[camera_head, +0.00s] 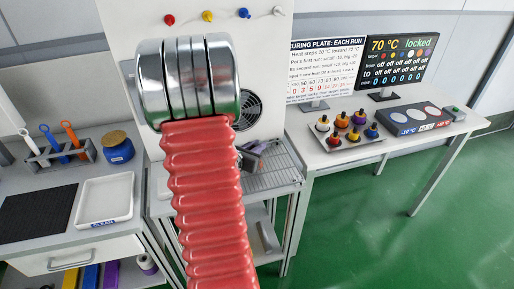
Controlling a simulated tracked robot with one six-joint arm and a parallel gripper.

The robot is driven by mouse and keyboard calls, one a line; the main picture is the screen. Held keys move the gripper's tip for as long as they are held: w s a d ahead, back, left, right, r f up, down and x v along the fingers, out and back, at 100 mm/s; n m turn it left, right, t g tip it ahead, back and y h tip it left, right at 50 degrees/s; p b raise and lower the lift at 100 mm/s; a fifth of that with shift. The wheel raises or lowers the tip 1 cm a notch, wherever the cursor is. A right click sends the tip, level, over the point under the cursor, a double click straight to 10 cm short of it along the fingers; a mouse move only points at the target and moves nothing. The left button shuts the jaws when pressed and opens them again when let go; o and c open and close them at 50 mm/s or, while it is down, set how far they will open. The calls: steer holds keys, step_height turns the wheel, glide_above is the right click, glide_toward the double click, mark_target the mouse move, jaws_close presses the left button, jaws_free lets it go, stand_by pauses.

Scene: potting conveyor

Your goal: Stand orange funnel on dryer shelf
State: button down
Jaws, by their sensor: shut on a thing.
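The dryer shelf appears to be the wire rack (275,178) at the front of a tall white cabinet (270,45) with a round fan grille. My red ribbed arm and its silver joint cover the left part of the cabinet and rack. A small grey piece (252,158) shows at the rack's left end, partly behind my arm; I cannot tell what it is.
Left bench: a tool rack (60,156), blue jar (118,150), white tray (105,199) and black mat (38,212). Right table: a tray of small coloured bottles (345,134), a plate unit (413,118) and two signs. Small coloured knobs line the cabinet top. Green floor at right is clear.

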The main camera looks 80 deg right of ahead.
steer(key=shift+f, duration=0.35)
steer(key=c, duration=1.7)
jaws_free()
steer(key=shift+c, duration=0.2)
steer(key=shift+w+a, duration=0.1)
steer(key=shift+v, duration=3.7)
